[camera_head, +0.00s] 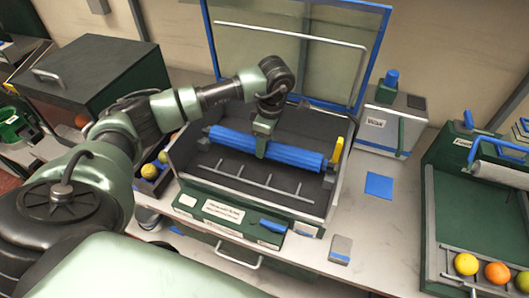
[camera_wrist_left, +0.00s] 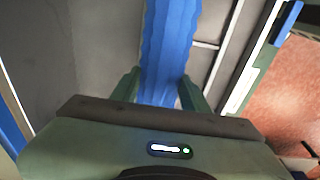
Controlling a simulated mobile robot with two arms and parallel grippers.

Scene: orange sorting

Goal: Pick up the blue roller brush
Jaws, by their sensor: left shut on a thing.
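The blue roller brush (camera_head: 290,155) lies lengthwise across the inside of the open machine box (camera_head: 185,152) in the head view. My left gripper (camera_head: 262,146) reaches down from above and is shut on the brush left of its middle. In the left wrist view the brush (camera_wrist_left: 168,45) runs away between the two fingers (camera_wrist_left: 160,90), one on each side of it. I cannot tell whether the brush is lifted clear of the box floor. My right gripper does not show.
The box's raised glass lid (camera_head: 295,50) stands behind the brush. A yellow piece (camera_head: 337,152) is by the brush's right end. A grey unit (camera_head: 390,120) and a green tray with fruit (camera_head: 432,240) stand to the right. A dark green case (camera_head: 95,75) stands at left.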

